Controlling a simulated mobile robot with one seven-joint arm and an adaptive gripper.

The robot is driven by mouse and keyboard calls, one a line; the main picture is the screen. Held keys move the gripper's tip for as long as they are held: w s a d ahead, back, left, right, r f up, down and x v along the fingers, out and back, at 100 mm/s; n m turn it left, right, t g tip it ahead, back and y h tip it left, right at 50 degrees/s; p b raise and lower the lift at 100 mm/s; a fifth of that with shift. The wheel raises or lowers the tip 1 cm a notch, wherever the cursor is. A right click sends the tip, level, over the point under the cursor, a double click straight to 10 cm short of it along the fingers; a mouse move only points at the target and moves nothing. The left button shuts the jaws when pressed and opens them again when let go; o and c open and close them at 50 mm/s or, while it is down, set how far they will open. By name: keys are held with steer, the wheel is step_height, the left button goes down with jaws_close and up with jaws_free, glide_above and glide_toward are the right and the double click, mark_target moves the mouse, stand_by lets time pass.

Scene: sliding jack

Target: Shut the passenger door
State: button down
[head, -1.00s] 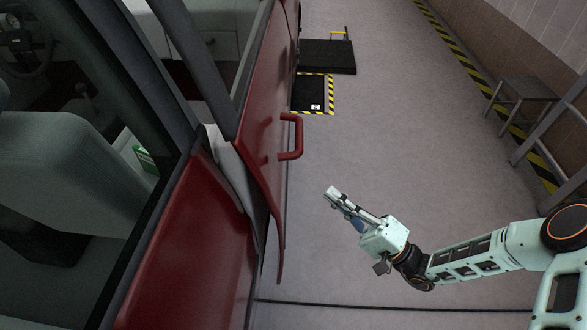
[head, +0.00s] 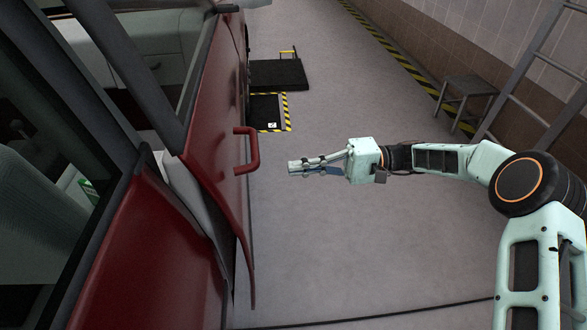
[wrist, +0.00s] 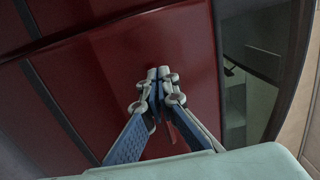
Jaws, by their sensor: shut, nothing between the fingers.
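The passenger door (head: 215,125) of the red car is ajar, with a gap along its rear edge beside the red body (head: 150,255). A red handle (head: 250,150) stands out from its outer face. My gripper (head: 292,167) is shut and empty, pointing left toward the door, a short way to the right of the handle and apart from it. In the wrist view my shut fingers (wrist: 158,72) point at the red panels (wrist: 180,45), with a dark opening (wrist: 255,90) to the right. The handle is not clear in the wrist view.
A dark platform (head: 278,74) and a black mat with a striped border (head: 268,112) lie ahead beside the car. A stool (head: 465,97) and a ladder (head: 530,75) stand along the right wall. The floor between is clear.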

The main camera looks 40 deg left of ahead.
mark_target(235, 175)
steer(key=b+x, duration=0.1)
steer(key=x, duration=0.9)
steer(key=shift+b, duration=0.3)
steer(key=shift+s+a, duration=0.35)
steer(key=shift+s, duration=0.05)
